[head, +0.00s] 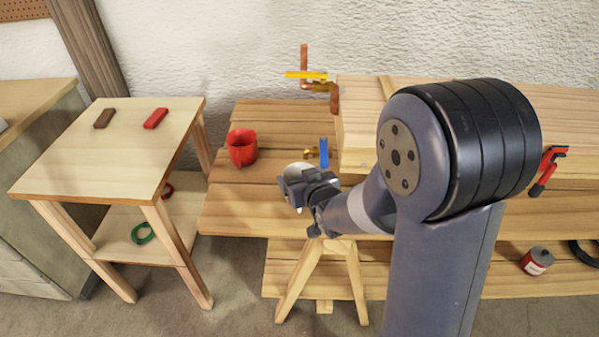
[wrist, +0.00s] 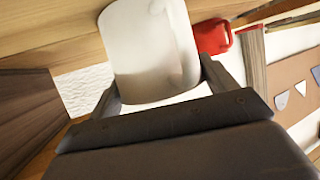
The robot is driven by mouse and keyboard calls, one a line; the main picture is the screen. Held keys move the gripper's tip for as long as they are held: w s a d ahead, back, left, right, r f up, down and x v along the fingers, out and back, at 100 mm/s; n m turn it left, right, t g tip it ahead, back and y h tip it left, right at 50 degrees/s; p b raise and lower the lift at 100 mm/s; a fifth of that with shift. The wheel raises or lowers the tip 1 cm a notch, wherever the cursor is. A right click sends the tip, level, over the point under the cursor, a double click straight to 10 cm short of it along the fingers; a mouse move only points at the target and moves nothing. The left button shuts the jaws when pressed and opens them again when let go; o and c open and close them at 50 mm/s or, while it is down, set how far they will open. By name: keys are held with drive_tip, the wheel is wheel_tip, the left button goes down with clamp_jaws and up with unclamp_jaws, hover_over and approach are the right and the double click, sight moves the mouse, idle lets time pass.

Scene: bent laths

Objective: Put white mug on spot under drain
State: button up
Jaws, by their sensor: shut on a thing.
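The white mug (wrist: 150,45) is between the two fingers of my gripper (wrist: 158,82) in the wrist view, and the gripper is shut on it. In the head view a pale part of the mug (head: 296,169) shows at my gripper (head: 306,187), over the wooden bench. A blue-handled brass tap (head: 323,153), which may be the drain, stands just behind and to the right of the mug. I cannot make out a marked spot under it; my gripper and arm hide part of that area.
A yellow-handled valve (head: 306,75) on copper pipe is behind. A raised wooden block (head: 358,110) borders the right. A side table (head: 110,150) is left.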

drive_tip(key=shift+f, duration=0.25)
drive_tip(key=o, duration=1)
drive_tip(key=shift+r, duration=0.1)
drive_tip(key=shift+s+r, duration=0.1)
drive_tip(key=shift+r, duration=0.15)
drive_tip(key=v, duration=1.1)
drive_tip(key=shift+s+d+p, duration=0.1)
drive_tip(key=shift+s+p, duration=0.2)
drive_tip(key=shift+p, duration=0.1)
